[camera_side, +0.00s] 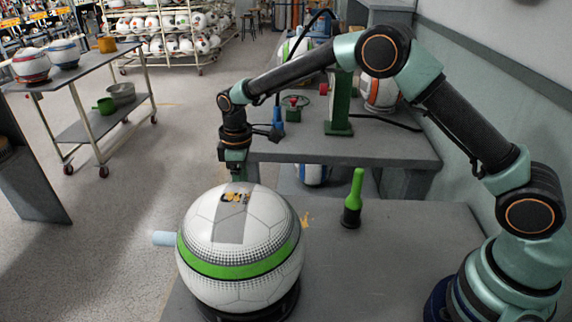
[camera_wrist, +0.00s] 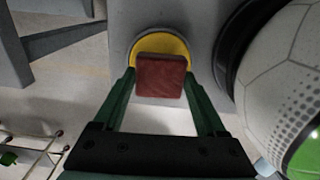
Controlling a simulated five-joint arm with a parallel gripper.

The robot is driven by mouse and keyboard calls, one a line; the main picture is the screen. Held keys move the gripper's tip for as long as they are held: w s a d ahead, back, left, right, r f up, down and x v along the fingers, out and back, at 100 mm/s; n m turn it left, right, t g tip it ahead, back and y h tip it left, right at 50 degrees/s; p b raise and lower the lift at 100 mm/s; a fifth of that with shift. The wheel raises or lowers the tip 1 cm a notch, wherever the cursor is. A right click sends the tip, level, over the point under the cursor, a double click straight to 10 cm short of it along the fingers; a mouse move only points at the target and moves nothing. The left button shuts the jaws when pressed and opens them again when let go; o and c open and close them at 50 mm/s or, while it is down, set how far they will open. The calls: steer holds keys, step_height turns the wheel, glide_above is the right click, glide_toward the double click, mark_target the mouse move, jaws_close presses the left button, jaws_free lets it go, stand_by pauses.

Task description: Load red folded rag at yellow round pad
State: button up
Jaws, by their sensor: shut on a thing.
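The red folded rag (camera_wrist: 162,78) is between the fingers of my gripper (camera_wrist: 160,76) in the wrist view, and the gripper is shut on it. The yellow round pad (camera_wrist: 158,44) lies at the edge of the grey table, behind the rag in that view. The rag overlaps the pad's lower part and hides it. I cannot tell whether the rag touches the pad. In the side view my gripper (camera_side: 235,165) points down behind the large ball, which hides its fingertips, the rag and the pad.
A large white ball with a green band (camera_side: 240,245) sits on a dark ring stand, close to the right of my gripper in the wrist view. A green-topped bottle (camera_side: 354,198) stands on the table. A light blue cylinder (camera_side: 165,238) shows left of the ball.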

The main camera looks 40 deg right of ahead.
steer(key=shift+r, duration=2.3)
